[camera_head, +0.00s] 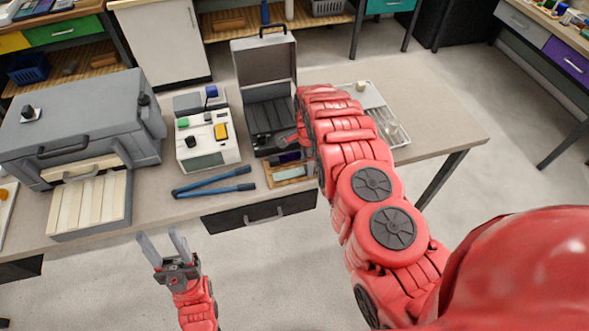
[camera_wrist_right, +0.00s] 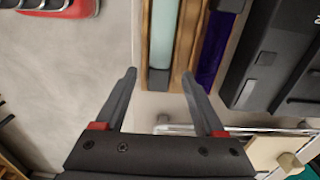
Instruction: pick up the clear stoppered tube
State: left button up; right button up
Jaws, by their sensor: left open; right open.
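A wooden rack (camera_head: 292,175) lies on the table in front of the open case. It holds a pale, see-through tube (camera_wrist_right: 164,35) with a dark end, and a dark purple piece (camera_wrist_right: 212,40) beside it. I cannot tell for sure whether the pale tube is the clear stoppered one. My right gripper (camera_wrist_right: 158,80) is open and empty, its fingertips near the rack's end and the tube's dark end; contact is not clear. In the head view my right arm hides part of the rack. My left gripper (camera_head: 162,240) is open and empty in front of the table.
The open case (camera_head: 265,60) stands behind the rack. A pale tray (camera_head: 376,97) with small glass pieces lies right of my right arm.

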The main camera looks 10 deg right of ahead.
jog(key=shift+a+f, duration=0.1)
jog(key=shift+f, duration=0.65)
grip_shut()
